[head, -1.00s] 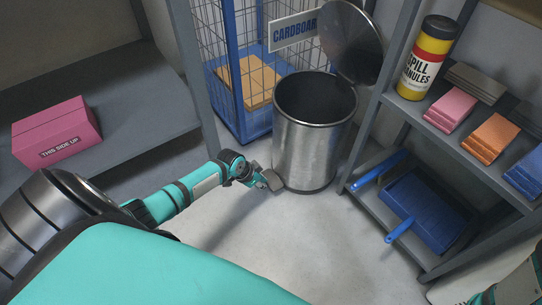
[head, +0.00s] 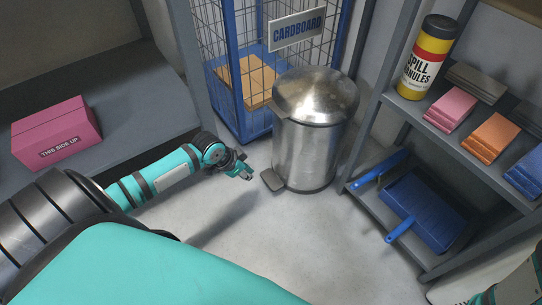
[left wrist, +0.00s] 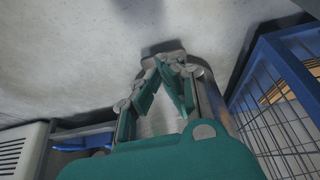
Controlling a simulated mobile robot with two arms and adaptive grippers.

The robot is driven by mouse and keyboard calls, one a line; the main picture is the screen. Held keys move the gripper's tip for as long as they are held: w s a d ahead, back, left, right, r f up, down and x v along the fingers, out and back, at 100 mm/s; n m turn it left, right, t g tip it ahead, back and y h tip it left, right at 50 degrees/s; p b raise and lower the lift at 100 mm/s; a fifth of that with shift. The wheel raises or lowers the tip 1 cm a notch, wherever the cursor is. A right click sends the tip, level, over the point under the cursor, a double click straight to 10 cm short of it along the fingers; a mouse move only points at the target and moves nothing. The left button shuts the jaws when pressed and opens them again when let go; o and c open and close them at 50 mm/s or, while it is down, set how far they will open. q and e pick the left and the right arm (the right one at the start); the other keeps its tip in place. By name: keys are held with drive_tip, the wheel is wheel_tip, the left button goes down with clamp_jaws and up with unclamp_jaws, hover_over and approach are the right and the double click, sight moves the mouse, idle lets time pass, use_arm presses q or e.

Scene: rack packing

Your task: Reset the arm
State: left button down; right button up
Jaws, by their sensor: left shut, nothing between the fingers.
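My left arm reaches in from the left in the head view. Its gripper (head: 241,173) hangs above the floor, left of the metal pedal bin (head: 310,150) and apart from its pedal (head: 272,180). The gripper is shut and empty.
A pink box (head: 57,133) sits on a grey shelf at left. The right rack (head: 450,148) holds a spill granules canister (head: 427,58), coloured stacks and a blue dustpan (head: 425,210). Front floor is clear.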

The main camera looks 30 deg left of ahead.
use_arm(q)
drive_tip(key=shift+s+r, duration=0.25)
drive_tip(key=shift+r, duration=0.25)
